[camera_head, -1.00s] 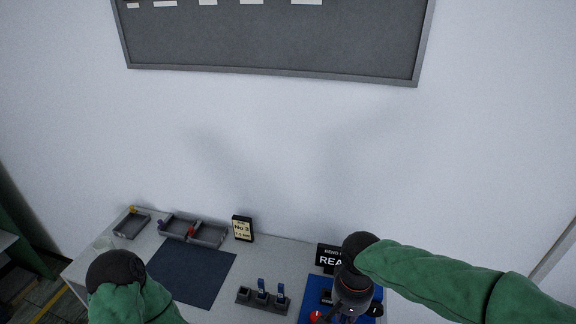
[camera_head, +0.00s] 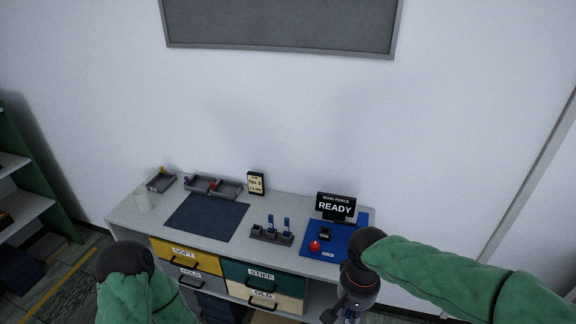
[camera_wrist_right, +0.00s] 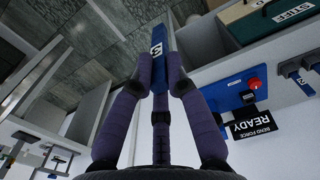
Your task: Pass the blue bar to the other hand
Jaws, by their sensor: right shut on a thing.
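The blue bar (camera_wrist_right: 157,42), marked with a 3, stands between the fingertips of my right gripper (camera_wrist_right: 159,78) in the right wrist view. The gripper is shut on it, and the bar's far end sticks out beyond the fingers. In the head view my right gripper (camera_head: 345,312) is at the bottom edge, in front of the table, partly cut off.
A grey rack (camera_head: 270,237) on the table holds two other blue bars (camera_head: 287,224). A blue press base (camera_head: 345,240) has a red button (camera_head: 314,246) and a READY sign (camera_head: 335,207). A dark mat (camera_head: 207,217) lies clear. Labelled drawers (camera_head: 262,275) are below.

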